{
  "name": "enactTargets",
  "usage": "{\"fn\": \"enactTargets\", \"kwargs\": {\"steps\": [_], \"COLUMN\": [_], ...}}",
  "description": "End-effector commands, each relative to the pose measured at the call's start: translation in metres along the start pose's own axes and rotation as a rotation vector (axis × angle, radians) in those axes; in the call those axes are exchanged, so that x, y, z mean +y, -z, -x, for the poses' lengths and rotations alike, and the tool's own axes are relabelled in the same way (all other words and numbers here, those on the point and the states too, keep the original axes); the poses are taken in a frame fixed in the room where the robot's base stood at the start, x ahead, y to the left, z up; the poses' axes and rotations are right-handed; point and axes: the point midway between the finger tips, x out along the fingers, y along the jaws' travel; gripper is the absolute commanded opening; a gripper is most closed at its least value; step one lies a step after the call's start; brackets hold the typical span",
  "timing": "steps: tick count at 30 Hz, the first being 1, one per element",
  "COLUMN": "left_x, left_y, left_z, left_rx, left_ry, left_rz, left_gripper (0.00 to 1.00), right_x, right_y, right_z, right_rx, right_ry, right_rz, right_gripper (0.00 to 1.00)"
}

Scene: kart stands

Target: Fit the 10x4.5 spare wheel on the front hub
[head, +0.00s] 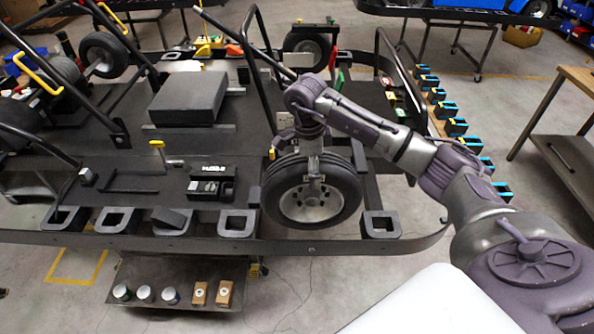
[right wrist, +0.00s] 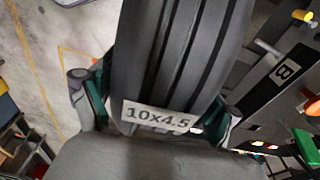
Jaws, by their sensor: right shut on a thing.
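The spare wheel (head: 273,190), a black tyre on a silver rim, stands upright at the kart's near side towards the right. In the right wrist view its ribbed tread (right wrist: 180,50) carries a "10x4.5" label (right wrist: 157,116). My right gripper (head: 313,158) reaches down over the wheel's top and is shut on it; in the right wrist view its fingers (right wrist: 155,95) flank the tyre. The front hub on this side is hidden behind the wheel, so I cannot tell whether the wheel is on it. My left gripper is not in view.
The far front wheel (head: 308,45) and a rear wheel (head: 103,52) show on the kart. Black frame bars (head: 262,45) rise behind my right gripper. Square holders (head: 238,222) line the near rail. A low shelf (head: 180,275) below bears cans and boxes. A bench (head: 575,130) stands right.

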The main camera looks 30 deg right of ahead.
Motion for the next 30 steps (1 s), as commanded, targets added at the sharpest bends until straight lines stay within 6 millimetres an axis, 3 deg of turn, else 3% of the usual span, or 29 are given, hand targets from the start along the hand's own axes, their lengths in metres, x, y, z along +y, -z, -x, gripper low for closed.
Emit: {"fn": "enactTargets", "kwargs": {"steps": [4, 17, 30], "left_x": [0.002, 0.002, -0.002], "left_y": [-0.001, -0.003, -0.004], "left_z": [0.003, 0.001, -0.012], "left_rx": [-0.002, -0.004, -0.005], "left_ry": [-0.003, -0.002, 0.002], "left_rz": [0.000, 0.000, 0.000], "left_gripper": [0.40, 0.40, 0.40], "right_x": [-0.005, -0.006, -0.004], "right_y": [0.011, 0.013, 0.005], "right_z": [0.003, 0.002, -0.021], "right_rx": [0.009, 0.015, 0.014], "right_ry": [0.002, 0.005, 0.003], "right_rz": [-0.041, -0.045, -0.041], "right_gripper": [0.19, 0.19, 0.19]}}
